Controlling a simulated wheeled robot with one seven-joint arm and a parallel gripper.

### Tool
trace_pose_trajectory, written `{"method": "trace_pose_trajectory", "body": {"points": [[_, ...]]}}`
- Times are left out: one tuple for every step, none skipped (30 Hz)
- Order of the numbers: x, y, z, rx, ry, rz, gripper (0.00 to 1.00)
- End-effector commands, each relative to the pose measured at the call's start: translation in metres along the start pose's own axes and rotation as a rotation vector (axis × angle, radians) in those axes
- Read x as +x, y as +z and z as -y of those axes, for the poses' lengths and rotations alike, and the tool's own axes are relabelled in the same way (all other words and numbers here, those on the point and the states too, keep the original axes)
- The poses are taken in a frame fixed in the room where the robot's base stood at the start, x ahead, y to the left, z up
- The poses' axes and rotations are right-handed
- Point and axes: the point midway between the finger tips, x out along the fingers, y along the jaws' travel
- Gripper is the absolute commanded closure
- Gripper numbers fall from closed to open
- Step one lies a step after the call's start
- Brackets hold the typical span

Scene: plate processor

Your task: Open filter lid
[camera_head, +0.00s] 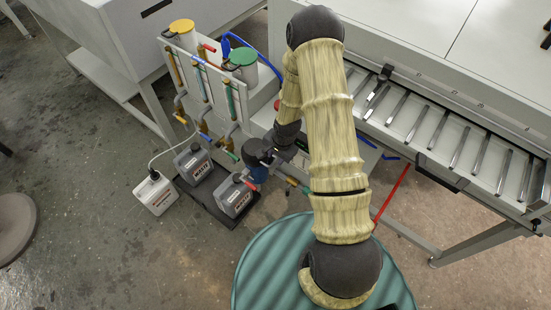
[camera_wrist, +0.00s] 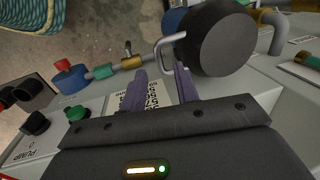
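The filter has a round black lid (camera_wrist: 215,40) at the top of the wrist view, with a blue body (camera_wrist: 174,20) partly showing behind it. A bent metal handle (camera_wrist: 164,56) is at the lid's left side. My gripper (camera_wrist: 160,76) is open, its two purple fingers apart with nothing held between them. The fingertips are just below the handle in the picture; whether they touch it I cannot tell. In the head view, the blue filter body (camera_head: 258,174) shows beside my dark wrist, and its lid is mostly hidden there.
A panel with black and green knobs (camera_wrist: 36,122) and a red-blue valve (camera_wrist: 70,76) lies left of the fingers. Pipes (camera_wrist: 120,66) run close by. A slatted conveyor (camera_head: 440,135) is at right.

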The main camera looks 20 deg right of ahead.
Motion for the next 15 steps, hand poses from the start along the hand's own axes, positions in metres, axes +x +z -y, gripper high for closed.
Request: {"method": "trace_pose_trajectory", "body": {"points": [[0.008, 0.000, -0.001, 0.000, 0.003, 0.001, 0.69], [0.011, 0.000, -0.001, 0.000, 0.002, 0.001, 0.69], [0.015, 0.000, -0.001, 0.000, 0.002, 0.001, 0.69], [0.017, 0.000, 0.000, 0.000, 0.001, 0.001, 0.69], [0.018, 0.000, 0.000, 0.000, 0.001, 0.000, 0.69], [0.020, 0.000, 0.000, -0.001, 0.000, 0.000, 0.69], [0.021, 0.000, 0.000, -0.001, 0.000, 0.000, 0.69], [0.021, 0.000, 0.000, -0.001, 0.000, 0.000, 0.69], [0.022, 0.000, 0.000, -0.001, 0.000, 0.000, 0.69], [0.022, 0.000, 0.000, 0.000, 0.000, 0.000, 0.69], [0.022, 0.000, 0.000, 0.000, 0.000, 0.000, 0.69], [0.022, 0.000, 0.000, 0.000, 0.000, 0.000, 0.69], [0.021, 0.000, 0.000, 0.000, 0.000, 0.000, 0.69], [0.021, 0.000, 0.000, 0.000, 0.000, 0.000, 0.69], [0.021, 0.000, 0.000, 0.000, 0.000, 0.000, 0.71]]}}
